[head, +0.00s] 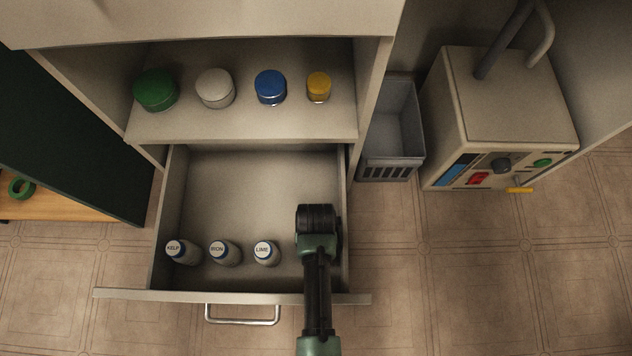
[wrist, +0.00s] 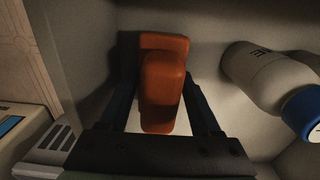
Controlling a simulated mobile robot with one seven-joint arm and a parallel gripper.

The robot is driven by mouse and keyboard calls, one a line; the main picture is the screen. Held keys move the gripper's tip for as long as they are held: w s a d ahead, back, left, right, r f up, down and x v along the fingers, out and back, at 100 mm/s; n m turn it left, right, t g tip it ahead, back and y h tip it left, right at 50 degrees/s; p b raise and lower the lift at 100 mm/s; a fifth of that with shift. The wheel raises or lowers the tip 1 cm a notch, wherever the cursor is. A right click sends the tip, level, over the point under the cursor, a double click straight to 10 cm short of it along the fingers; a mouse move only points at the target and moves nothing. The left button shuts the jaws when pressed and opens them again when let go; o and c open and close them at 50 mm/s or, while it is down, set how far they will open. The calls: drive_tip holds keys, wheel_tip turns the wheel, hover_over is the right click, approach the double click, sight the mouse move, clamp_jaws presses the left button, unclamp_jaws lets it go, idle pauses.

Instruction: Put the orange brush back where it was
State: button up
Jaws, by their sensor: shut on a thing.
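The orange brush (wrist: 163,85) is between the two fingers of my gripper (wrist: 166,120) in the wrist view. My gripper is shut on it. Below it, a pale drawer floor and wall show. In the head view my arm reaches over the right part of the open drawer (head: 235,180), and my wrist hides the brush and the fingertips. I cannot tell whether the brush touches the drawer floor.
Several lidded jars, including a yellow one (head: 318,87), stand on the shelf above. A grey bin (head: 392,130) and a box machine (head: 505,115) are at right.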

drive_tip(key=shift+f, duration=0.15)
drive_tip(key=shift+f, duration=0.1)
drive_tip(key=o, duration=1.4)
drive_tip(key=shift+o, duration=0.2)
wheel_tip(320, 180, up, 12)
drive_tip(key=p, duration=0.8)
drive_tip(key=shift+p, duration=0.3)
